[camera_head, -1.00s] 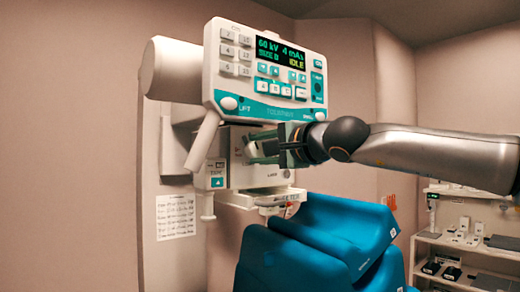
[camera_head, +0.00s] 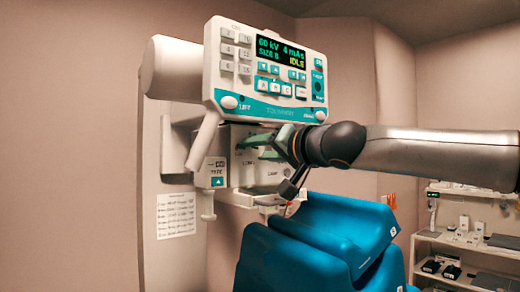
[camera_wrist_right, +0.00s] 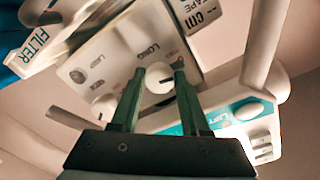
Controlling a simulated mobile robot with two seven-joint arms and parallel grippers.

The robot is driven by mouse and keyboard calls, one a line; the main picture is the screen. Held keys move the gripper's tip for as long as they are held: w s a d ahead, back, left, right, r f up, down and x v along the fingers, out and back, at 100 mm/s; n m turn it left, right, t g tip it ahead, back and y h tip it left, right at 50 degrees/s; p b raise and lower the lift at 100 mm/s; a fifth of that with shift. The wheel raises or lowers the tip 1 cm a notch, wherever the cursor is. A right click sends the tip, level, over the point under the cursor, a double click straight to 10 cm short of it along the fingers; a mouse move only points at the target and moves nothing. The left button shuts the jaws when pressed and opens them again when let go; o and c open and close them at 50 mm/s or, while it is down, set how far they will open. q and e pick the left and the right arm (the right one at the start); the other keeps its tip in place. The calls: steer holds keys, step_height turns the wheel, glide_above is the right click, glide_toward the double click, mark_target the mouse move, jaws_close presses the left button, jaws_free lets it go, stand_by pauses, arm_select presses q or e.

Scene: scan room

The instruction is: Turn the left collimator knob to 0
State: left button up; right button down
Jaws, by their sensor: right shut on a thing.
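The white X-ray head carries a collimator box (camera_head: 240,172) below its control panel. My right gripper (camera_head: 244,143) reaches the front of this box from the right. In the right wrist view, its two green fingers (camera_wrist_right: 160,72) are closed on the sides of a round white knob (camera_wrist_right: 160,78). The knob stands on the pale collimator face (camera_wrist_right: 105,72), beside the word LONG. A second round knob (camera_wrist_right: 103,107) shows partly behind one finger. I cannot read the held knob's setting. In the head view my fingers and wrist hide the knobs. My left gripper is not in view.
The control panel (camera_head: 268,72) hangs just above my right gripper and reads IDLE. A slanted white handle (camera_head: 204,143) stands left of the box. A blue padded chair (camera_head: 310,245) is below. A shelf (camera_head: 465,245) with small items stands at the right.

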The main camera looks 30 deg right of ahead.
steer(key=shift+n, duration=1)
steer(key=shift+c, duration=2)
jaws_free()
steer(key=s, duration=1.2)
steer(key=shift+s+d, duration=0.2)
steer(key=shift+s, duration=0.05)
